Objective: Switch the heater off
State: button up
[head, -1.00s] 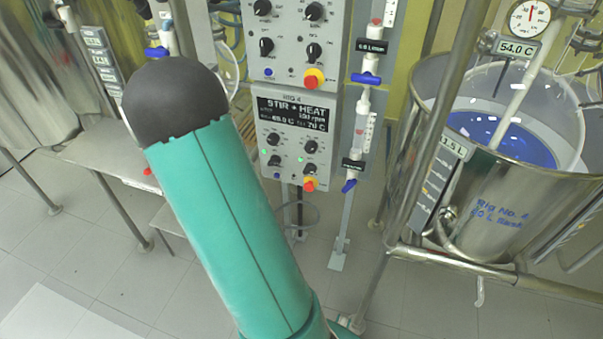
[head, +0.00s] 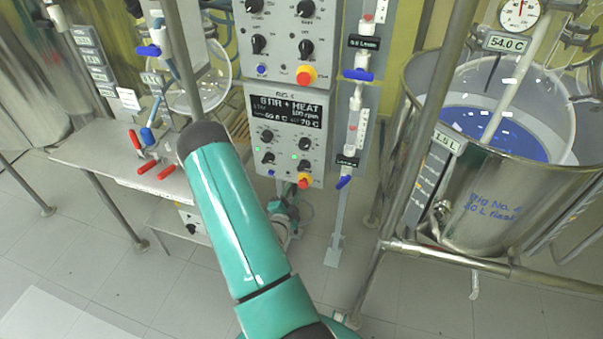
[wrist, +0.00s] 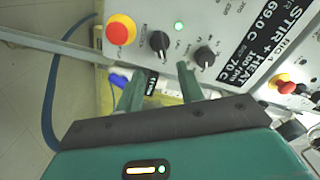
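The lower grey control panel (head: 287,135) has a lit display (head: 290,109) reading STIR + HEAT, with 100 rpm and 70 C. Below the display are several black knobs, two lit green lights, a blue button and a red-and-yellow button (head: 304,181). In the wrist view the panel is close and turned sideways. Its display (wrist: 281,40), two black knobs (wrist: 205,57), a green light and the red-and-yellow button (wrist: 121,29) show beyond my gripper (wrist: 161,82). The fingers are apart, with nothing held between them. In the head view the fingers cannot be made out.
A similar panel (head: 288,38) sits directly above. A tube column with blue valves (head: 345,182) stands right of the panels. A large steel vessel (head: 495,190) is farther right. A bench with red-handled valves (head: 157,172) is left. Floor is clear in front.

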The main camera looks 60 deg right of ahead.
aim_at(302, 170)
jog(key=d, duration=0.3)
jog(key=w+d, duration=0.1)
jog(key=d, duration=0.6)
jog(key=shift+w+d, duration=0.25)
jog(key=shift+w, duration=0.15)
grip_shut()
